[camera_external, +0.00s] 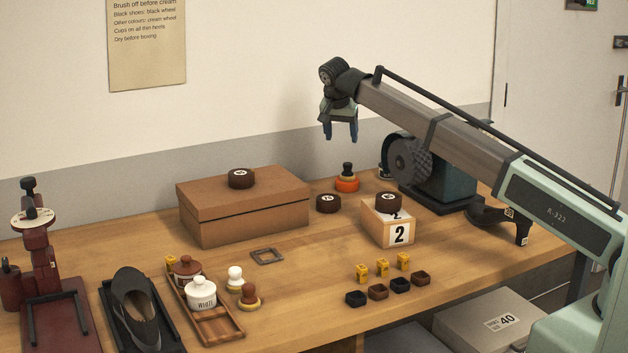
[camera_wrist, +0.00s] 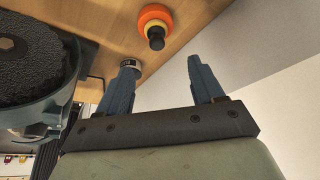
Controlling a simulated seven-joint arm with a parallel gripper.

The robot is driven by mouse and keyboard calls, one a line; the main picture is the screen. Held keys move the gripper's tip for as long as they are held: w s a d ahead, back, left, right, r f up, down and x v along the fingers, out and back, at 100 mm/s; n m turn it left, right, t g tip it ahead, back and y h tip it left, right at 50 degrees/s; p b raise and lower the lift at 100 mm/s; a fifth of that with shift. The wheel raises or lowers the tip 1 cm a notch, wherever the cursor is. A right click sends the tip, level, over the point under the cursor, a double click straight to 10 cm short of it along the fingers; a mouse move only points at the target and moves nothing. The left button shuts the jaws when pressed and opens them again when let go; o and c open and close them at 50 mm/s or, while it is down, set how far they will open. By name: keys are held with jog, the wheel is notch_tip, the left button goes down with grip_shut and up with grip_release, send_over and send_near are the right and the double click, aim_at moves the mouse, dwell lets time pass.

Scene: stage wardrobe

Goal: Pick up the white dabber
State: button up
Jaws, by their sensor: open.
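The white dabber (camera_external: 235,275), a small piece with a round white knob, stands upright on the table in the external view. It is right beside the white lidded pot (camera_external: 201,294) and behind the brown-knobbed dabber (camera_external: 249,296). My gripper (camera_external: 341,138) is raised high over the back of the table, far to the right of the white dabber and well above it. In the wrist view its two fingers (camera_wrist: 162,72) are apart with nothing between them. The white dabber does not show in the wrist view.
A wooden tray (camera_external: 222,328) holds the white pot and a brown pot (camera_external: 186,269). A cardboard box (camera_external: 250,213) stands behind. A black-knobbed orange dabber (camera_external: 347,181) shows beyond my fingers in the wrist view (camera_wrist: 155,22). A wheel machine (camera_external: 408,160) stands at the back right.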

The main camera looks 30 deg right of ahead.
jog(key=s+a+n, duration=0.1)
jog(key=s+a, duration=0.3)
jog(key=a, duration=0.5)
jog(key=s+a+n+y, duration=0.1)
jog(key=s+a, duration=0.3)
jog(key=a, duration=0.5)
jog(key=s+a+n, duration=0.1)
jog(key=s+a, duration=0.4)
jog(key=a, duration=0.3)
jog(key=shift+a+r+n+t, duration=0.2)
jog(key=shift+a+n+t, duration=0.1)
jog(key=shift+a+n, duration=0.1)
jog(key=s+a+n+y, duration=0.2)
jog(key=s+a, duration=0.7)
jog(key=a, duration=0.1)
jog(key=n+g+y, duration=0.1)
jog(key=n+g, duration=0.2)
jog(key=n, duration=1.3)
send_near(234, 270)
jog(key=shift+n, duration=0.3)
jog(key=f, duration=0.5)
jog(key=shift+w+a+f, duration=0.1)
jog(key=shift+w+a, duration=0.05)
jog(key=shift+a, duration=0.1)
jog(key=shift+w+a+f, duration=0.1)
jog(key=shift+w+f, duration=0.05)
jog(key=shift+f, duration=1.2)
jog(key=shift+w+f, duration=0.15)
jog(key=shift+f, duration=1.15)
